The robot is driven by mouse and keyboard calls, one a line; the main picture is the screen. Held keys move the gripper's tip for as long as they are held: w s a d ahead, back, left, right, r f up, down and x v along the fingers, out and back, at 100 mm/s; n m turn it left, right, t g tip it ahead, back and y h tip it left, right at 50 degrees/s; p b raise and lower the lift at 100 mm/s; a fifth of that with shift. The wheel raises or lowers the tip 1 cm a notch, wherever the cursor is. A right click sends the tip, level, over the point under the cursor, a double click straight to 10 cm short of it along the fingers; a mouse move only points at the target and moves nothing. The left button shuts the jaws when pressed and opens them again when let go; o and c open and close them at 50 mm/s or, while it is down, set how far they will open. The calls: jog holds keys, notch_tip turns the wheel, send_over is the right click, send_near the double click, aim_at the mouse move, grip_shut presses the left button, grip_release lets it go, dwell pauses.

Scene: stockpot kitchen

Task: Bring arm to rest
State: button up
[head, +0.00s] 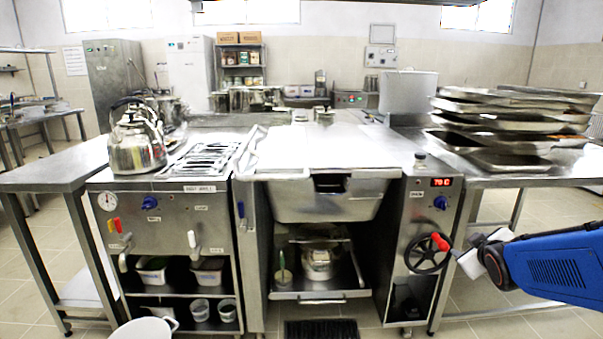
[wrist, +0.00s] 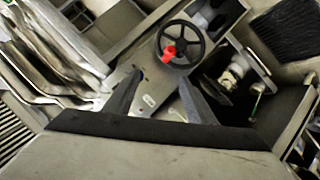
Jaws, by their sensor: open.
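My blue arm reaches in from the right edge of the head view. My gripper (head: 466,260) is at the right of the stove front, beside a black handwheel (head: 427,253) with a red knob (head: 440,241). In the wrist view, my gripper (wrist: 160,84) has its two dark fingers spread with nothing held between them. The handwheel (wrist: 180,44) and its red knob (wrist: 169,54) lie beyond the fingertips there. A gap shows between fingers and wheel in the wrist view; the exact distance cannot be told.
Stacked metal trays (head: 510,125) stand on the right steel table (head: 560,165), above my arm. The wide pan's lid (head: 330,150) looks closed. Open shelves (head: 318,285) sit below the pan, and a white bucket (head: 145,328) is on the floor.

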jog(key=s+a+f+m+g+y, duration=0.1)
jog(key=s+a+g, duration=0.1)
jog(key=s+a, duration=0.3)
jog(key=s+a+f+m+g+y, duration=0.1)
jog(key=s+a, duration=0.4)
jog(key=s, duration=0.8)
jog(key=s+a+m+g+y, duration=0.1)
jog(key=s+a+m+g, duration=0.2)
jog(key=s, duration=0.6)
jog(key=a+g, duration=0.1)
jog(key=a, duration=0.1)
jog(key=shift+a+f, duration=0.35)
jog(key=shift+f, duration=0.05)
